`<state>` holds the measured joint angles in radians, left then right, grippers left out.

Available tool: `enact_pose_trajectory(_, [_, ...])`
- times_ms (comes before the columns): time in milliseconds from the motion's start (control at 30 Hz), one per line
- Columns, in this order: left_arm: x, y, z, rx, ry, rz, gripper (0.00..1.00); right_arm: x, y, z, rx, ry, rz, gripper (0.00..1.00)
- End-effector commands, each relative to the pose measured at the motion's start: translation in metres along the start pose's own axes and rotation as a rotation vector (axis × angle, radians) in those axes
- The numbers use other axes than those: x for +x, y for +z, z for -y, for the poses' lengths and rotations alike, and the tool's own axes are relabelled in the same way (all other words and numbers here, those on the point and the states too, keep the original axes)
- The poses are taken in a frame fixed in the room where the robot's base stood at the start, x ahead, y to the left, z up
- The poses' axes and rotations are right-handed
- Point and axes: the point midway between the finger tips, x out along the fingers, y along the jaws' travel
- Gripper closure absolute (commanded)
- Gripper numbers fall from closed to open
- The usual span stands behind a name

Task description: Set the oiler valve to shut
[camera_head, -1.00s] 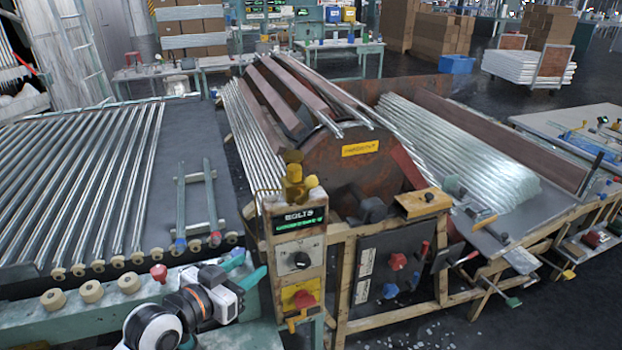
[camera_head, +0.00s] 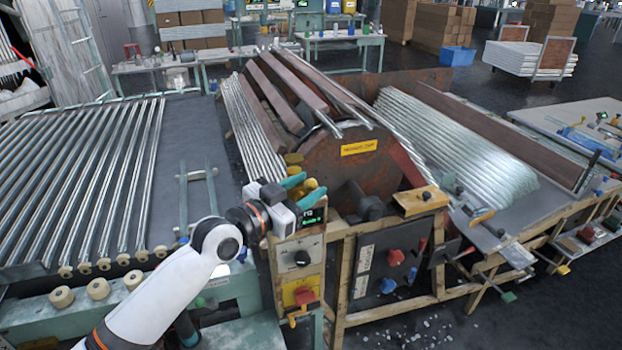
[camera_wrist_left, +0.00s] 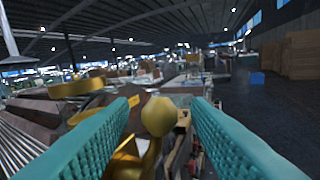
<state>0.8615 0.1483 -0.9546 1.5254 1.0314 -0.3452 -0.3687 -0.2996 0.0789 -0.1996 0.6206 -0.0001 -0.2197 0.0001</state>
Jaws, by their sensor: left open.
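The brass oiler valve (camera_head: 293,158) stands on top of the control post, mostly hidden behind my left gripper in the head view. In the left wrist view its round brass knob (camera_wrist_left: 158,115) shows between the fingers, with a brass disc (camera_wrist_left: 78,87) to the left and a brass body below. My left gripper (camera_head: 303,190) is open, with teal fingers at the valve; it also shows in the left wrist view (camera_wrist_left: 160,125). I cannot tell whether the fingers touch the knob. The valve's setting cannot be read. My right gripper is not in view.

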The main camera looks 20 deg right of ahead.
Motion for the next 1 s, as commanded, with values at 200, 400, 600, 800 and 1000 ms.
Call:
enact_pose_trajectory(200, [0.018,0.0,0.0,0.0,0.001,0.0,0.56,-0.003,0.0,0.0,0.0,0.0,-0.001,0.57])
enact_pose_trajectory(400, [0.019,-0.001,0.0,0.001,0.001,0.0,0.56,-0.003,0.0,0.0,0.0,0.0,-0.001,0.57])
enact_pose_trajectory(600, [0.019,-0.001,0.0,0.001,0.001,0.0,0.74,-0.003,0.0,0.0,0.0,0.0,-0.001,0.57])
enact_pose_trajectory(800, [0.019,-0.001,0.0,0.001,0.001,-0.001,1.0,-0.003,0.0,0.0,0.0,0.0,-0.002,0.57])
enact_pose_trajectory(1000, [0.02,0.001,0.0,0.01,-0.002,-0.019,1.0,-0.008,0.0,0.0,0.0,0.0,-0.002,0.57])
